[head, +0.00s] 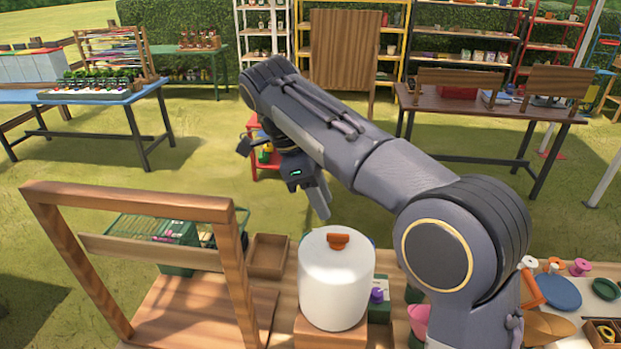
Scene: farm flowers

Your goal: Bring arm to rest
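My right arm (405,180) rises from the lower right and reaches up and to the left across the middle of the head view. It bends down at its far end to my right gripper (284,180). The gripper hangs in the air beyond the white canister, above the far side of the near table. Its two fingers stand well apart, and I see nothing between them. My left arm and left gripper are not in view.
The near table holds a wooden frame (130,208), a white canister with an orange knob (336,280), a wooden tray (268,255) and a blue plate (558,292). A blue table (95,96) and a brown table (480,105) stand farther off. Open grass lies between.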

